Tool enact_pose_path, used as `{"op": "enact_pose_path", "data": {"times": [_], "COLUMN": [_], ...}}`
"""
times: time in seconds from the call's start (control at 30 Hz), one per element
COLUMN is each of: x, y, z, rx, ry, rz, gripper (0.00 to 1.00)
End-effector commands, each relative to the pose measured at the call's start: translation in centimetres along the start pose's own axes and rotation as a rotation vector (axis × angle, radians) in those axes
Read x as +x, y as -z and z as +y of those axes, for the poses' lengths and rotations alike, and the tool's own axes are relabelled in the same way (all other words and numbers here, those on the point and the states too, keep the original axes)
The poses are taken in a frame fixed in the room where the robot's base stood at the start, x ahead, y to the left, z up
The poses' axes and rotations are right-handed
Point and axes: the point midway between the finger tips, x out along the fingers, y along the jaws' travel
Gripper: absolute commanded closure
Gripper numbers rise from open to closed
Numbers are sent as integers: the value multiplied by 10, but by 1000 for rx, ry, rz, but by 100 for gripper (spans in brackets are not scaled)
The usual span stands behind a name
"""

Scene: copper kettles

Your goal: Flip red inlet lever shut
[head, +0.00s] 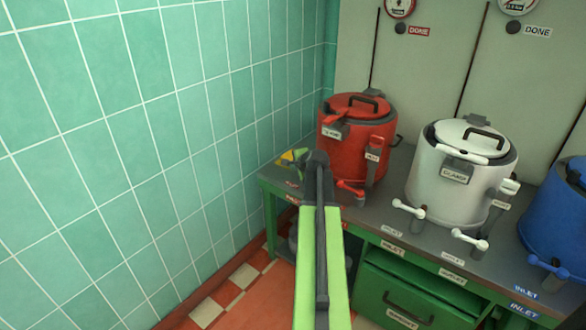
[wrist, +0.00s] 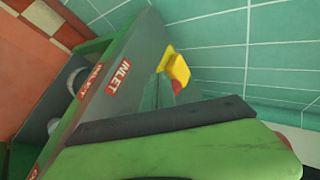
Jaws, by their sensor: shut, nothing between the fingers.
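The red kettle (head: 357,148) stands on the bench at the back left in the head view. A red lever (head: 350,187) shows at its foot, just right of my arm; I cannot tell from its label whether it is the inlet one. Red labels (head: 293,184) mark the bench's left corner; the wrist view reads a red INLET label (wrist: 122,75) there. No inlet lever shows clearly beside it, and my gripper and arm may hide it. My gripper (head: 287,157) is shut and empty, left of the red kettle.
A white kettle (head: 460,165) with white levers and a blue kettle (head: 560,220) stand farther right on the green bench (head: 375,238). The teal tiled wall (head: 160,120) is close on the left. Open floor (head: 235,300) lies in front of the bench's left end.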

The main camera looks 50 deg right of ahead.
Motion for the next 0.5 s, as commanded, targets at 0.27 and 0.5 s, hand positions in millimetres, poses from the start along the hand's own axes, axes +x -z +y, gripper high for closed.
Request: {"op": "enact_pose_path", "data": {"times": [0.27, 0.5], "x": [-38, -71], "y": [-51, -85], "z": [4, -7], "rx": [-1, -1], "ry": [0, -1], "rz": [-3, -3], "gripper": [100, 100]}}
